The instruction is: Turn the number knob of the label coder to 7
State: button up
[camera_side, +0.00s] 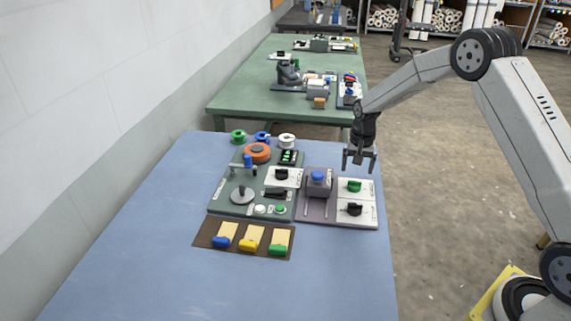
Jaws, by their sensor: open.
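My gripper (359,164) is open and empty, pointing down above the back right of the panels on the blue table. A green knob (354,186) on a white plate stands below it, apart from the fingers. A black knob (354,209) on another white plate sits just in front of the green one. A third knob, also black (282,174), is on a white plate on the green panel to the left. The markings are too small to read, so I cannot tell which is the label coder's number knob or where any knob points.
A blue-topped press (317,181) stands left of the green knob. The green panel (222,206) carries an orange roll (257,152) and a grey disc (242,196). Several spools stand behind it. A brown tray (205,230) lies in front. The front of the blue table (220,295) is clear.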

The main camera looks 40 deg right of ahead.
aim_at(354, 186)
jog(key=shift+r, duration=1.25)
jog(key=shift+s+a+r, duration=0.25)
jog(key=shift+a, duration=0.1)
jog(key=s+a+r+n+t, duration=0.1)
jog(key=s+a+n, duration=0.3)
jog(key=s, duration=0.7)
jog(key=s+a+r+n+t, duration=0.1)
jog(key=s+a+r+n, duration=0.2)
jog(key=s+a+n, duration=0.2)
jog(key=s+a, duration=0.3)
jog(key=s, duration=0.3)
jog(key=shift+a+r+t, duration=0.3)
jog(key=shift+a+r, duration=0.1)
